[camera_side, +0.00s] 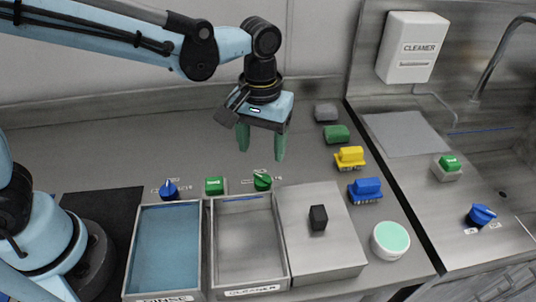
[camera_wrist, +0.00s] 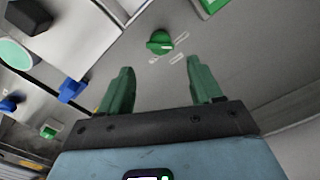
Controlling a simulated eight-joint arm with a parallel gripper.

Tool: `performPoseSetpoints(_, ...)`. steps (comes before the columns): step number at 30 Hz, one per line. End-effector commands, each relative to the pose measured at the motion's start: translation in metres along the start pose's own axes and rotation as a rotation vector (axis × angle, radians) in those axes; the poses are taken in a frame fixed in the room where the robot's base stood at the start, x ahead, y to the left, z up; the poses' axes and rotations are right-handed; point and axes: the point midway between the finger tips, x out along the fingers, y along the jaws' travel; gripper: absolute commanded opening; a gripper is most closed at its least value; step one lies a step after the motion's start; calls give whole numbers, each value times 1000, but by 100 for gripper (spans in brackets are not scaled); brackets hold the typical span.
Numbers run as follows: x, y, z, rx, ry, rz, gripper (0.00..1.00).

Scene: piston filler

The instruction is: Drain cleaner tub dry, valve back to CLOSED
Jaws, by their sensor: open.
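The cleaner tub (camera_side: 246,240) is the middle basin in the side view, with a CLEANER label on its front. Its inside looks bare grey metal; I cannot tell whether a thin film of liquid lies there. Its green valve knob (camera_side: 262,181) stands behind the tub, beside small labels too small to read. The knob (camera_wrist: 160,42) also shows in the wrist view, beyond my fingertips, with two pale labels at one side. My gripper (camera_side: 261,155) hangs above the knob, open and empty, not touching it. Its green fingers also show in the wrist view (camera_wrist: 160,67).
Left of it is the rinse tub (camera_side: 167,245) with blue liquid and a blue knob (camera_side: 169,189). A green button (camera_side: 214,185) sits beside the green knob. A lidded box (camera_side: 320,245) stands right, with brushes (camera_side: 350,158) and a round container (camera_side: 390,240) beyond.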

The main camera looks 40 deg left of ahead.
Motion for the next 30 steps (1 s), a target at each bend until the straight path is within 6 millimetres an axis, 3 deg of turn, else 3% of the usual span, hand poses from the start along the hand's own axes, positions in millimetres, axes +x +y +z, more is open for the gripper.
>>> performPoseSetpoints(15,80,0,-1,0,2,1,65)
performPoseSetpoints(21,94,0,0,0,3,1,65)
performPoseSetpoints(30,97,0,0,0,3,1,65)
